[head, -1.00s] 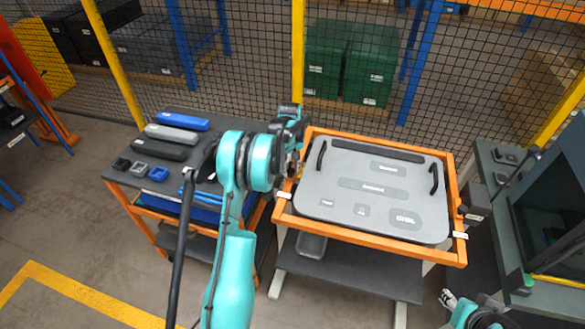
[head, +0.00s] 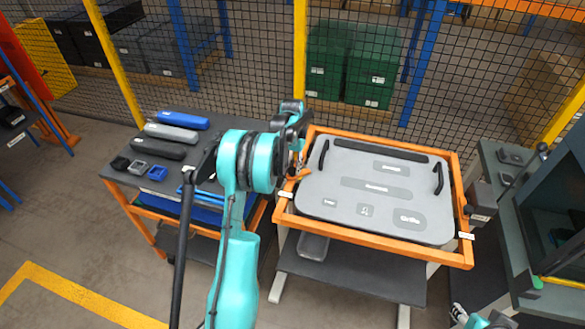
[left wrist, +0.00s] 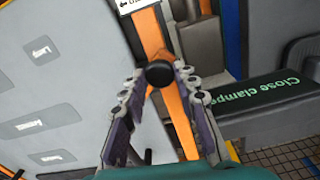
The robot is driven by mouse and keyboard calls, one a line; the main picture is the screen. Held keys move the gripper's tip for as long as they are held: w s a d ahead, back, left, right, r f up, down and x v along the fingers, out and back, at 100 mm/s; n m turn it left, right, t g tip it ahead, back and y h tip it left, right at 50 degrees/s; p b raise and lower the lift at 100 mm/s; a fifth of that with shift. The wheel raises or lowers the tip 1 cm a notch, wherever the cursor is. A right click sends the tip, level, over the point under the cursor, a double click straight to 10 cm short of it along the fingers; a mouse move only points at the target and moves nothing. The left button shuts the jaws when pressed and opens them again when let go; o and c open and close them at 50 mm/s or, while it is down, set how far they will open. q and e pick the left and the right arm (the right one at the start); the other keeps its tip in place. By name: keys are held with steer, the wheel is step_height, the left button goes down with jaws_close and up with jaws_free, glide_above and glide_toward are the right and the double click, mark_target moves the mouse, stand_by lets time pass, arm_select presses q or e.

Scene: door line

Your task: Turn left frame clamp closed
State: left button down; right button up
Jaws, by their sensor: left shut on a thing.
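The orange frame (head: 375,240) holds a grey panel (head: 350,180) with two black handles. My left gripper (left wrist: 159,85) is at the frame's left side, its two fingers around a round black knob (left wrist: 159,73) of the left frame clamp. In the left wrist view the knob sits over the orange frame rail (left wrist: 180,115). In the head view an orange clamp part (head: 304,173) shows beside the gripper, over the panel's left edge. My arm hides much of the clamp there. My right gripper (head: 470,316) shows only partly at the bottom edge, its opening unclear.
A dark table (head: 120,180) with blue, grey and black items stands left. A black sign (left wrist: 265,97) reading "Close clamps" is beside the frame in the left wrist view. A dark machine (head: 560,220) stands right. Mesh fencing runs behind.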

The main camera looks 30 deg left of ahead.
arm_select(q)
steer(key=m, duration=0.3)
steer(key=shift+m+b, duration=0.3)
steer(key=shift+m, duration=2)
steer(key=c, duration=1.1)
jaws_free()
steer(key=shift+c, duration=0.2)
